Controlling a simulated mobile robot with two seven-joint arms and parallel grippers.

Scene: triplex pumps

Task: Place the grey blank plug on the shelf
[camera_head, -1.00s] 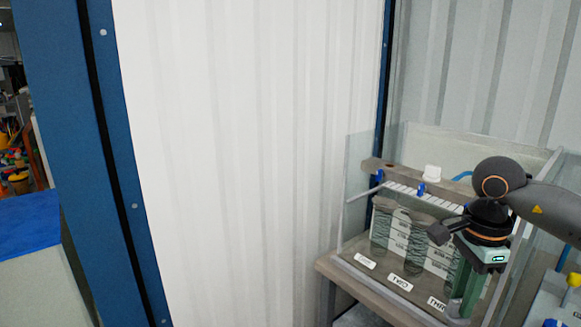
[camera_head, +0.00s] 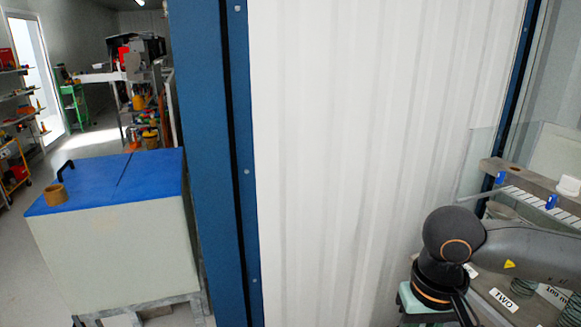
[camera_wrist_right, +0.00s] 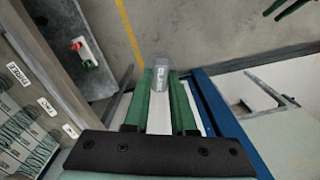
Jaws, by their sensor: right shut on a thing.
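The grey blank plug (camera_wrist_right: 161,70) is between the green fingertips of my right gripper (camera_wrist_right: 160,84) in the right wrist view. The gripper is shut on it and holds it above the floor. In the head view only the body of the right gripper (camera_head: 418,300) shows at the bottom edge; its fingers and the plug are out of frame. Shelves with small items (camera_head: 18,95) stand along the far left wall; I cannot tell whether these are the task's shelf. My left gripper is not in view.
A pump tank with labels (camera_head: 503,299) is at the right. A white wall panel (camera_head: 370,130) and blue post (camera_head: 205,150) separate it from the room at left.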

